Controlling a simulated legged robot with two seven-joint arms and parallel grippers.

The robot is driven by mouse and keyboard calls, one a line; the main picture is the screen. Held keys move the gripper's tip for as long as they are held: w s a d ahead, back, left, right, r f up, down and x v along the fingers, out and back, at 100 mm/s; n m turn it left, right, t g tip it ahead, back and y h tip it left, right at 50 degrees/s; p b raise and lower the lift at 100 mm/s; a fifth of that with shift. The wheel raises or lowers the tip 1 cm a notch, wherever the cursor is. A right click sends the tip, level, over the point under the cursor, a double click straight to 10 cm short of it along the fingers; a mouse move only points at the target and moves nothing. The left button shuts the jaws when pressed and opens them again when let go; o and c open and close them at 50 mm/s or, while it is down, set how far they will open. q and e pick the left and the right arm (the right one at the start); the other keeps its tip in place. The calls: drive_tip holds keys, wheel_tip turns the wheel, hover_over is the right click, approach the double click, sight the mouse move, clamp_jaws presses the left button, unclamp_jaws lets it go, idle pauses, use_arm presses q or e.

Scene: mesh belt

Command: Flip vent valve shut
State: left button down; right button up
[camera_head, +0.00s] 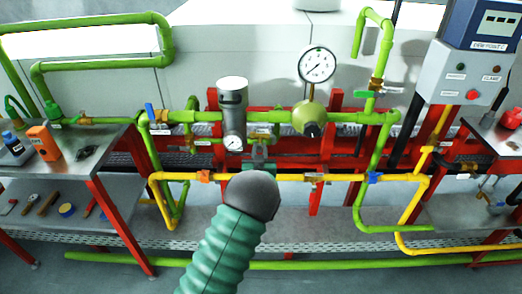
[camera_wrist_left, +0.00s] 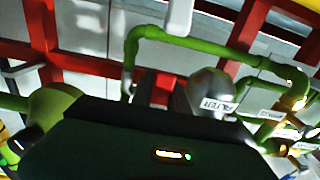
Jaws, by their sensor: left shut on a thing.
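My left gripper (camera_head: 262,164) is at the middle of the pipe rack, just right of the grey filter canister (camera_head: 233,105) and under the upper green pipe. Its arm, in a green ribbed sleeve, rises from the bottom edge. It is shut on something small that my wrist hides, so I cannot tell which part. The canister, labelled FILTER, also shows in the left wrist view (camera_wrist_left: 208,92) beyond my dark gripper body. I cannot pick out the vent valve by its label. A blue valve handle (camera_head: 150,112) stands left on the green pipe. My right gripper is out of view.
A round gauge (camera_head: 317,65) stands above a green regulator (camera_head: 309,119). The yellow pipe (camera_head: 290,178) carries an orange handle (camera_head: 205,176) and a blue handle (camera_head: 375,177). A control box (camera_head: 465,75) stands right. A bench (camera_head: 70,150) with small items stands left.

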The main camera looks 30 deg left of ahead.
use_arm(q)
drive_tip(key=c, duration=1.3)
unclamp_jaws()
drive_tip(key=shift+w, duration=0.1)
drive_tip(key=v, duration=1.6)
drive_tip(key=shift+s+d+f+p, duration=0.1)
drive_tip(key=shift+s+p, duration=0.25)
drive_tip(key=shift+s, duration=0.1)
